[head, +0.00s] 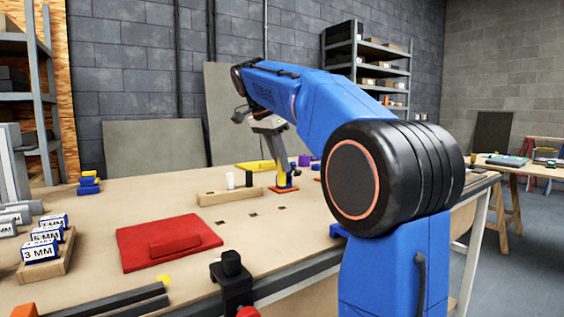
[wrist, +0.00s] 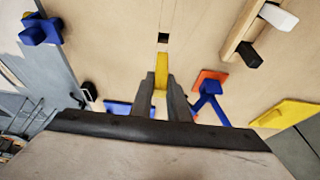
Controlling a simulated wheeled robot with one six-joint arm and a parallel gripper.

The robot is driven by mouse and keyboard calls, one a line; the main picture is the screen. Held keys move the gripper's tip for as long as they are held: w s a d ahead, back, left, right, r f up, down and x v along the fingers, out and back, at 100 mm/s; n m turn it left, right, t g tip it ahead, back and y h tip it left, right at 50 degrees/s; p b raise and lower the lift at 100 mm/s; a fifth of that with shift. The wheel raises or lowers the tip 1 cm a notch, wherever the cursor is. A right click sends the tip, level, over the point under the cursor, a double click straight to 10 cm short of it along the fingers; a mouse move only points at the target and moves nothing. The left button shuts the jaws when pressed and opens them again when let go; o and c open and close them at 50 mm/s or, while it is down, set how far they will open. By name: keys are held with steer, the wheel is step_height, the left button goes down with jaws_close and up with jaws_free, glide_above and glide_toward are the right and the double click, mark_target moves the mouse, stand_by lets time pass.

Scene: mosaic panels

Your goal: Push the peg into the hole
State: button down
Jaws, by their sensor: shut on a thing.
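My gripper (wrist: 161,88) is shut on a yellow peg (wrist: 161,66), which sticks out past the fingertips. In the wrist view, a dark square hole (wrist: 163,38) in the tabletop lies just beyond the peg's tip in the picture. The peg is outside this hole; its height above the table is unclear. In the head view, my gripper (head: 281,160) points down over the far part of the table, with the yellow peg (head: 282,180) below it. More dark holes, including one at the near side (head: 222,222), show in the tabletop (head: 275,245).
A wooden block (head: 215,198) holds a white peg (head: 230,181) and a black peg (head: 249,179). A blue piece on an orange base (wrist: 212,80) stands close right of my gripper in the wrist view. A red handled plate (head: 170,240) lies at the near left.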

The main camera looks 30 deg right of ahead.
mark_target(279, 172)
steer(key=shift+f, duration=2.9)
steer(key=shift+f, duration=2.5)
steer(key=c, duration=1.6)
jaws_free()
steer(key=shift+v, duration=8.65)
